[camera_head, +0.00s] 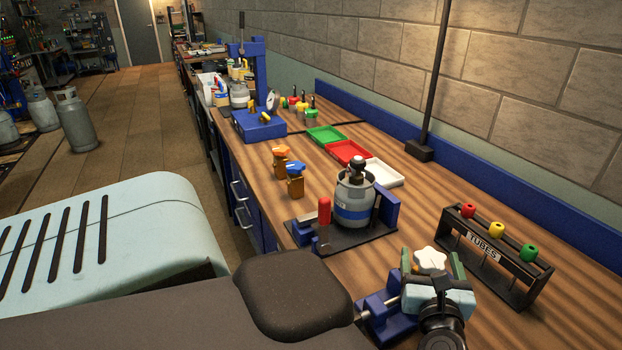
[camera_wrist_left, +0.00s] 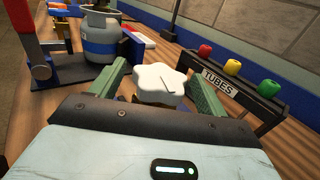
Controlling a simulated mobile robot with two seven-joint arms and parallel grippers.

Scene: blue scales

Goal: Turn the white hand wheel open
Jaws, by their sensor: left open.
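The white hand wheel (camera_head: 430,258) is a lobed knob near the front right of the bench, by a blue vise (camera_head: 384,318). My left gripper (camera_head: 432,264) is open, with one green finger on each side of the wheel. In the left wrist view the wheel (camera_wrist_left: 160,84) sits between the two finger tips of the gripper (camera_wrist_left: 160,86), with a visible gap on the right side. Whether either finger touches it I cannot tell. What the wheel is mounted on is mostly hidden behind my gripper. My right gripper is not in view.
A black rack marked TUBES (camera_head: 490,254) with red, yellow and green tops stands close to the right. A grey-blue gas canister (camera_head: 355,205) stands in a holder with a red-handled clamp (camera_head: 324,212) behind. Green, red and white trays (camera_head: 384,174) lie farther back.

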